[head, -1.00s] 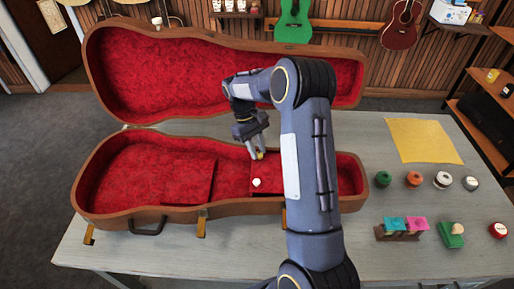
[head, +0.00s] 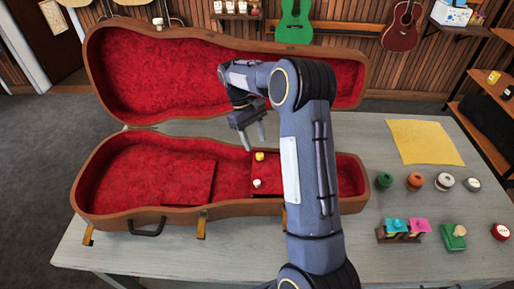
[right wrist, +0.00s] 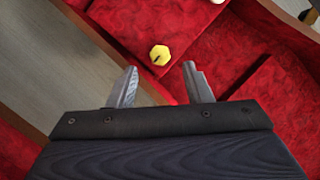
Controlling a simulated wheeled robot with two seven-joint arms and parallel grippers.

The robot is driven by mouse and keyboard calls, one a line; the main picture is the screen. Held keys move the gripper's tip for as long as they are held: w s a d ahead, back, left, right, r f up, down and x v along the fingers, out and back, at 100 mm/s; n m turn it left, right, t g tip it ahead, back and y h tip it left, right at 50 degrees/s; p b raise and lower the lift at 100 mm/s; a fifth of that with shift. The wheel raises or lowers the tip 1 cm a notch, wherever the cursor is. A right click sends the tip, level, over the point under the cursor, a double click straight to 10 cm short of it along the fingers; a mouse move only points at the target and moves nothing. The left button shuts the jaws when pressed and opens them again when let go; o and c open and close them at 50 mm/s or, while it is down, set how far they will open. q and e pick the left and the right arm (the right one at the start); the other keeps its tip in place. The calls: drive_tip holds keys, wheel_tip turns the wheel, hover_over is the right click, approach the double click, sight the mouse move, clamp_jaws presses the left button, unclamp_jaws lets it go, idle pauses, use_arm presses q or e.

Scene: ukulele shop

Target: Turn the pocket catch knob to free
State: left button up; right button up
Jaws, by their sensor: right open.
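The ukulele case (head: 105,208) lies open on the table, lined in red. A yellow catch knob (head: 260,156) sits on the red pocket cover (head: 275,173) in the right part of the case. In the right wrist view the yellow knob (right wrist: 159,55) looks faceted and has a short dark mark. A small white knob (head: 257,183) is nearer the front of the same cover. My right gripper (head: 256,146) is open and empty, raised above and behind the yellow knob, apart from it. In the wrist view its fingertips (right wrist: 160,70) frame the knob's side of the picture. My left gripper is out of view.
The raised case lid (head: 150,70) stands behind. A second red panel (head: 187,180) lies left in the case. On the table's right are a yellow cloth (head: 425,141), several round tins, a small rack (head: 403,232) and a green block (head: 453,237).

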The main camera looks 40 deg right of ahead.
drive_tip(key=shift+v, duration=1.9)
